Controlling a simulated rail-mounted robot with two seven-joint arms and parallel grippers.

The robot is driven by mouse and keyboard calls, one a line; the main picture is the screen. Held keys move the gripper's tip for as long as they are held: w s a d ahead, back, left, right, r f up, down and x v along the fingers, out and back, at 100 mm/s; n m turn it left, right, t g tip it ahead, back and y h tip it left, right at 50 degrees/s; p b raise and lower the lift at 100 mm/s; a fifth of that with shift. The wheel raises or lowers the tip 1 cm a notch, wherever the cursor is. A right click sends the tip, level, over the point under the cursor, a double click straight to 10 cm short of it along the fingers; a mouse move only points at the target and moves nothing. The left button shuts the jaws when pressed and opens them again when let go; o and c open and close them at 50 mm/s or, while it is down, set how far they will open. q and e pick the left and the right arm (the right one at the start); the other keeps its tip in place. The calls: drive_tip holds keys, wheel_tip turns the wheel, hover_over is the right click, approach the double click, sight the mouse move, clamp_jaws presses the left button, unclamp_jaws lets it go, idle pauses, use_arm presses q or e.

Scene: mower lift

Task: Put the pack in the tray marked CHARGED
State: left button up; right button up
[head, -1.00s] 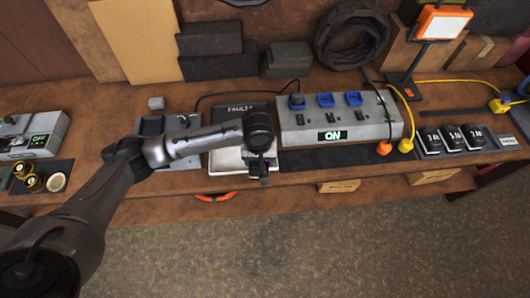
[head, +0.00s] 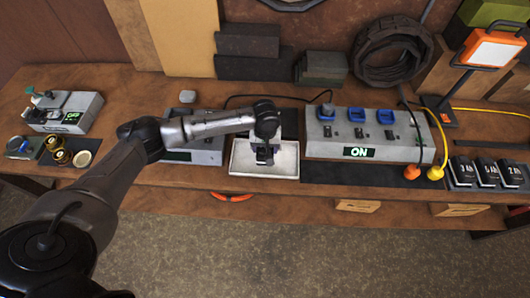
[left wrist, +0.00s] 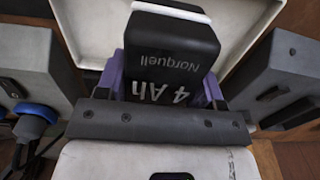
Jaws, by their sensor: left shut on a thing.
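The pack (left wrist: 165,55) is a black block lettered "4 Ah Norquell", upside down in the left wrist view. My left gripper (head: 264,155) is shut on it, with purple finger parts (left wrist: 112,75) on either side. In the head view gripper and pack are over the middle of a white, shallow tray (head: 240,172); the tray's pale surface (left wrist: 88,22) also fills the far side of the wrist view. I cannot tell whether the pack touches the tray floor. No CHARGED mark is readable; the arm hides the area behind the tray. My right gripper is not in view.
A grey charger (head: 400,150) with blue sockets and an "ON" display stands right of the tray. A grey unit (head: 205,158) stands left, partly under my arm. Several black packs (head: 487,172) stand in a row far right. A green-lit device (head: 75,115) is far left.

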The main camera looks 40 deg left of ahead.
use_arm(q)
drive_tip(key=shift+a+f+b, duration=0.15)
drive_tip(key=shift+f+b, duration=0.15)
drive_tip(key=shift+f, duration=1.8)
drive_tip(key=shift+f, duration=0.1)
drive_tip(key=o, duration=1.3)
